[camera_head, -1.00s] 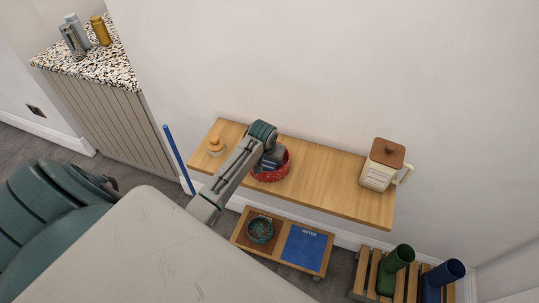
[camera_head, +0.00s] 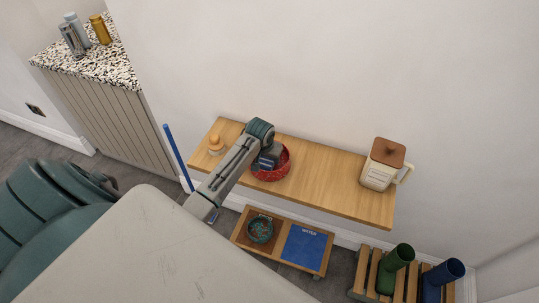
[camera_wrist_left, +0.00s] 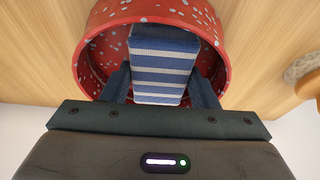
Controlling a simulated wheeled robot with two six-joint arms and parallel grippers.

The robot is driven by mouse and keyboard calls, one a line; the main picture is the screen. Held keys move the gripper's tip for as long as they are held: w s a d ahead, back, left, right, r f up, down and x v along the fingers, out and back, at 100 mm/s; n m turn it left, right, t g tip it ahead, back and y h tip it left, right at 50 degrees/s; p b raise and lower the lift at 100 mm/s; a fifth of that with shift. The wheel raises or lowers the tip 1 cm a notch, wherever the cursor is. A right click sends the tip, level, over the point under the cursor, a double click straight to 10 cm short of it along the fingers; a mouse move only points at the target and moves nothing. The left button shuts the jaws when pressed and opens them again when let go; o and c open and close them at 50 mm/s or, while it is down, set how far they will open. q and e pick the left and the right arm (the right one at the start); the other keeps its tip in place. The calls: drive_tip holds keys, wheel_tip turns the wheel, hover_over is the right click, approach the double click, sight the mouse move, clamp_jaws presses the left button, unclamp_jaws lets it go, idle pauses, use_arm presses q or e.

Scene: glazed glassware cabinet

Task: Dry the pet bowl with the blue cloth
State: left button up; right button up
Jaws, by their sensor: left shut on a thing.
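A red, white-speckled bowl (camera_head: 273,177) stands on the wooden wall shelf; it fills the upper part of the left wrist view (camera_wrist_left: 92,55). My left gripper (camera_head: 268,164) reaches into this bowl from above. It is shut on the blue cloth (camera_wrist_left: 165,65), a block-like folded piece with white stripes, which is inside the bowl's rim. Whether the cloth touches the inner wall or bottom is hidden. A second, teal bowl (camera_head: 260,230) sits on the brown left mat of a low wooden stand. My right gripper is not in view.
The shelf (camera_head: 325,175) also holds an orange-topped object (camera_head: 216,144) at left and a cream, brown-lidded jug (camera_head: 380,168) at right. Below, the stand has a blue mat (camera_head: 304,247). Green and blue boots (camera_head: 395,268) stand on a slatted rack. A blue pole (camera_head: 177,158) rises left of the shelf.

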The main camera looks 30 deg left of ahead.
use_arm(q)
drive_tip(key=shift+d, duration=0.75)
drive_tip(key=shift+a, duration=0.7)
drive_tip(key=shift+d+f, duration=0.1)
drive_tip(key=shift+d, duration=0.6)
drive_tip(key=shift+a, duration=0.75)
drive_tip(key=shift+d, duration=0.8)
drive_tip(key=shift+a, duration=0.8)
drive_tip(key=shift+d, duration=0.75)
drive_tip(key=shift+a, duration=0.75)
wheel_tip(320, 180, up, 13)
drive_tip(key=shift+f, duration=0.15)
